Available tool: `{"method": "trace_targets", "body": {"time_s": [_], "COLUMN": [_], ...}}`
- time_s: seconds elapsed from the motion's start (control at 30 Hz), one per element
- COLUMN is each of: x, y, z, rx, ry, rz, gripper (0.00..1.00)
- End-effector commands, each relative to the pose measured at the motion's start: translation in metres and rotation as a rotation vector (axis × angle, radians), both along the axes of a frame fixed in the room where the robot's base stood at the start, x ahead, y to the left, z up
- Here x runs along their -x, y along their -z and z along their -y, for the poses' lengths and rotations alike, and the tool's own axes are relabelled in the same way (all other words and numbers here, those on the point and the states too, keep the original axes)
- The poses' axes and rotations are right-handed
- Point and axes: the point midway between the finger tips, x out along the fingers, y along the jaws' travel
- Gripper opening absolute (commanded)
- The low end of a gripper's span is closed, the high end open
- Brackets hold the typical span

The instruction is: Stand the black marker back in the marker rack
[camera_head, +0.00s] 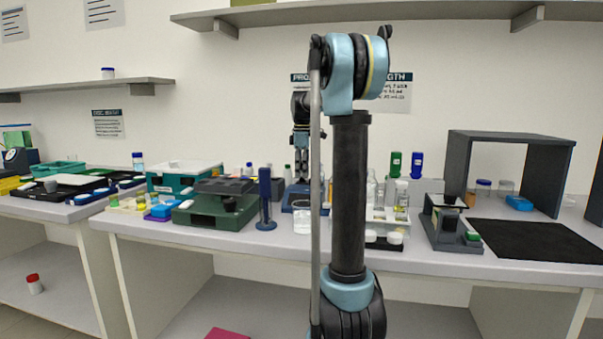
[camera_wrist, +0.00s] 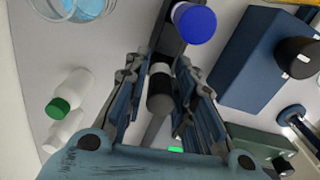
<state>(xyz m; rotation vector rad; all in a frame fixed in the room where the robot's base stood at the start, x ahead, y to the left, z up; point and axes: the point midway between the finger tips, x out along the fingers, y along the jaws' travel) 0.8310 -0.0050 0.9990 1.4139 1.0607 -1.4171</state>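My gripper (camera_wrist: 161,62) points down over the bench in the wrist view, its two fingers apart with gaps beside what lies between them. A black cylinder with a pale end (camera_wrist: 160,92) shows between the fingers. I cannot tell whether it is the black marker, and I see no contact with either finger. In the head view my gripper (camera_head: 301,172) hangs above the middle of the bench, partly behind my own arm. I cannot make out the marker rack with certainty in either view.
A beaker (camera_head: 303,218) stands near the bench's front edge. A blue-capped container (camera_wrist: 194,22) lies just beyond the fingertips. A black mat (camera_head: 535,241) lies at the bench's right.

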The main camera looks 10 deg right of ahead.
Motion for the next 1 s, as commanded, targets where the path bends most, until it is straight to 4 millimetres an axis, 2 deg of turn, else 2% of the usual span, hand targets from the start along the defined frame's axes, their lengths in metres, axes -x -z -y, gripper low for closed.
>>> {"method": "trace_targets", "body": {"time_s": [0.47,0.57,1.0], "x": [0.000,0.000,-0.001], "y": [-0.006,-0.017,-0.095], "z": [0.000,0.000,0.000], "rx": [0.000,0.000,0.000], "ry": [0.000,0.000,0.000], "rz": [0.000,0.000,-0.001], "gripper": [0.39,0.39,0.39]}}
